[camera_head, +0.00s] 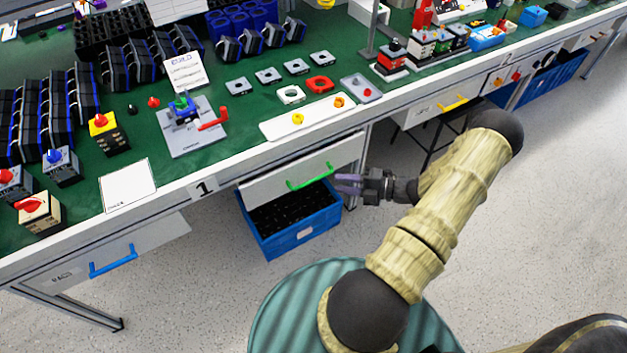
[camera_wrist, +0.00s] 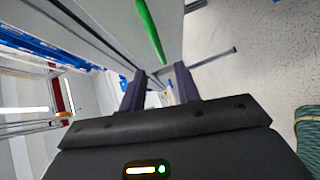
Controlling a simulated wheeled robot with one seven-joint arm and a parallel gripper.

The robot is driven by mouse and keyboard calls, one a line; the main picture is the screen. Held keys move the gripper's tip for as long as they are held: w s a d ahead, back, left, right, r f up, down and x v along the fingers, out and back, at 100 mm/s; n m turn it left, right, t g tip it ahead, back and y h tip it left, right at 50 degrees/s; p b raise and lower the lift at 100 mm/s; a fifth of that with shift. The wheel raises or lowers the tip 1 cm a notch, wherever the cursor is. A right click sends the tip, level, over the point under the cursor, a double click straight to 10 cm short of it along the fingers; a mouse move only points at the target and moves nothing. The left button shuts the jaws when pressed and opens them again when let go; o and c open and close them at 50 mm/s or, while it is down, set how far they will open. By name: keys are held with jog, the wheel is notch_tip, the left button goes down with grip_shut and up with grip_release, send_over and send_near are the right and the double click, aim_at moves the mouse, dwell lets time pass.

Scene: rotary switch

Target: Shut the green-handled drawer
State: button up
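The green handle (camera_head: 310,177) is on the white front of a drawer (camera_head: 268,184) under the table, right of the number 1 label. The drawer front stands out from under the table edge, so the drawer looks partly open. My gripper (camera_head: 345,184) is just right of the green handle, with its fingers pointing left towards the drawer. In the wrist view the green handle (camera_wrist: 150,30) is ahead of the fingertips, at the top. My gripper's two dark fingers (camera_wrist: 160,80) are apart with nothing between them.
A blue crate (camera_head: 290,222) with dark contents stands on the floor below the drawer. A blue-handled drawer (camera_head: 105,258) is at the left and a yellow-handled drawer (camera_head: 440,105) at the right. The table (camera_head: 235,160) holds many switch parts.

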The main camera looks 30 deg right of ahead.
aim_at(313, 179)
jog(key=x, duration=0.9)
jog(key=shift+w+a+f, duration=0.15)
jog(key=shift+w, duration=0.05)
jog(key=shift+c, duration=0.2)
grip_shut()
